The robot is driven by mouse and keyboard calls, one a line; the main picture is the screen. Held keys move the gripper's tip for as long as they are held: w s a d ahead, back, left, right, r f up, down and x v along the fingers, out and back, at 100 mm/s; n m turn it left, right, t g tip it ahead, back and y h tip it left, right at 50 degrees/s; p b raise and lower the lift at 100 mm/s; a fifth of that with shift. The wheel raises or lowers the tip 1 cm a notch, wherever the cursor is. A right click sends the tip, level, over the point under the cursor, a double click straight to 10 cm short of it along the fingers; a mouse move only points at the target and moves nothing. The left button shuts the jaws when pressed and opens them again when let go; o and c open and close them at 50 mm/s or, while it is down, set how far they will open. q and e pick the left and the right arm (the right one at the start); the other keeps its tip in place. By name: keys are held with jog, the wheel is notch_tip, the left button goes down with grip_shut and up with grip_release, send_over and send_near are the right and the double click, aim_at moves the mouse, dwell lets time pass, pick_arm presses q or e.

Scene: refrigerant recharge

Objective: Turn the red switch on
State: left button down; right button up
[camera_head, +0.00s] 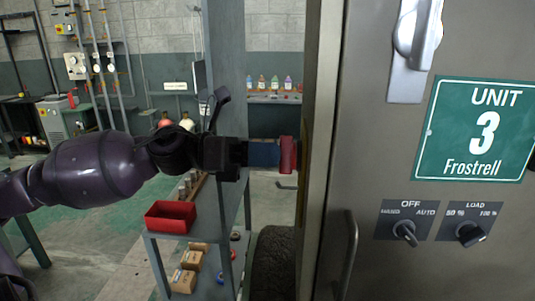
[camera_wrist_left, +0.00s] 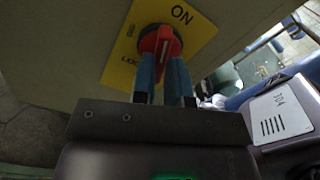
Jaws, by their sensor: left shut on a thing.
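The red switch (camera_head: 288,155) sticks out from the left side of the grey Unit 3 cabinet (camera_head: 360,130) in the head view. In the left wrist view the red switch (camera_wrist_left: 160,42) sits on a yellow plate (camera_wrist_left: 196,36) marked ON, with other lettering partly hidden. My left gripper (camera_head: 276,154) reaches in from the left, and its blue fingers are shut on the red switch. In the left wrist view the fingers (camera_wrist_left: 163,72) hold the switch from both sides and cover part of it. My right gripper is not in view.
A grey shelf stands below my left arm, with a red bin (camera_head: 170,217) and cardboard boxes (camera_head: 184,281). The cabinet front has a vertical handle (camera_head: 351,255), an OFF/AUTO knob (camera_head: 405,232) and a LOAD knob (camera_head: 470,234). Several coloured bottles (camera_head: 274,83) stand behind.

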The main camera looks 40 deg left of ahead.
pick_arm(q)
jog(key=m+b, duration=0.1)
jog(key=m, duration=0.2)
jog(key=shift+f+b, duration=0.1)
jog(key=shift+b, duration=0.2)
jog(key=c, duration=1.2)
grip_release()
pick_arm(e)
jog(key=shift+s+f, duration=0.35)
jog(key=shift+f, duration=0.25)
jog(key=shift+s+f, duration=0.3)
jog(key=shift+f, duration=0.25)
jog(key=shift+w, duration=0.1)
pick_arm(q)
jog(key=p+v, duration=0.3)
jog(key=v, duration=0.6)
jog(key=shift+s+p, duration=0.1)
jog(key=shift+p, duration=0.2)
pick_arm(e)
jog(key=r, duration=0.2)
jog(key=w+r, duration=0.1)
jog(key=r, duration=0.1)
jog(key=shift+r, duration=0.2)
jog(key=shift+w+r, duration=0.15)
